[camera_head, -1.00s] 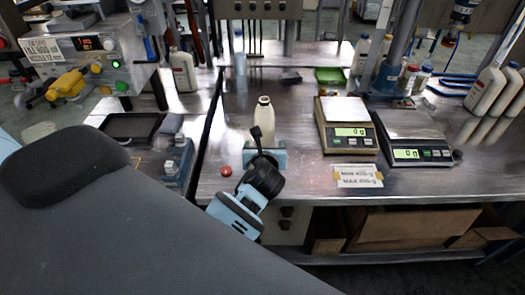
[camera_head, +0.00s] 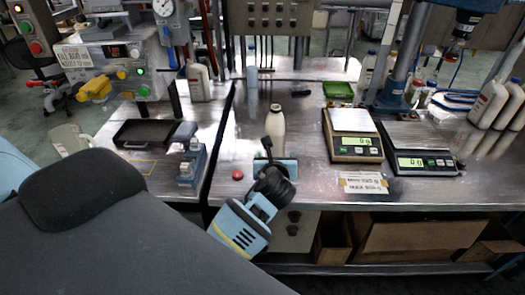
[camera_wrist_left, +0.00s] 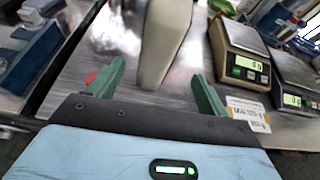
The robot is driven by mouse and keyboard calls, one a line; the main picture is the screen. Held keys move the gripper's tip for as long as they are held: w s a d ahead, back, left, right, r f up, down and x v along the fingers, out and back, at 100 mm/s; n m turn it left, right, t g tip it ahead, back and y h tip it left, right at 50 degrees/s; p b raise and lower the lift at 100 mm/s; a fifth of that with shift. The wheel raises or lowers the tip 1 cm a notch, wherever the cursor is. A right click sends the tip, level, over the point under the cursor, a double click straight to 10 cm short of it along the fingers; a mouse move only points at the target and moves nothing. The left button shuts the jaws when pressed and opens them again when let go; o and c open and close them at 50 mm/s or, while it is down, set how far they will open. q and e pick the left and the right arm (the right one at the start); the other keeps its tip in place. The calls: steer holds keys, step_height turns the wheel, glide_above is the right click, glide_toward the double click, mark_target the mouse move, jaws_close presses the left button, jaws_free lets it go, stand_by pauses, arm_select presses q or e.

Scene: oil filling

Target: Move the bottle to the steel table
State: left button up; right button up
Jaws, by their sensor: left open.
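My left gripper (camera_head: 275,160) is just in front of the bottle in the head view. The left wrist view shows the bottle (camera_wrist_left: 165,40) ahead of and between the two green fingers of the left gripper (camera_wrist_left: 155,90), which are spread apart with nothing held. The bottle's lower part is partly hidden behind the gripper in the head view. My right gripper is not in view.
Two scales (camera_head: 350,135) (camera_head: 418,148) stand right of the bottle, with a paper label (camera_head: 363,183) before them. A red button (camera_head: 238,174) is at the left. A green tray (camera_head: 338,90) and more bottles (camera_head: 490,103) stand farther back. A black tray (camera_head: 148,132) lies on the left bench.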

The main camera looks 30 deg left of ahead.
arm_select(q)
steer(key=s+d+f+n+h, duration=0.3)
steer(key=s+f+n, duration=0.35)
steer(key=f, duration=0.25)
steer(key=s+d+f+n+h, duration=0.35)
steer(key=s+f+n, duration=0.25)
steer(key=s+f, duration=0.2)
steer(key=s+d+f+n+g+h, duration=0.1)
steer(key=s+d+f+n, duration=0.1)
steer(key=s+n, duration=0.5)
steer(key=s+d+f+n+h, duration=0.1)
steer(key=s+f+n, duration=0.2)
steer(key=s+n, duration=0.5)
steer(key=shift+s+d+f+g, duration=0.35)
steer(key=shift+s+f+g, duration=0.05)
steer(key=shift+s, duration=0.65)
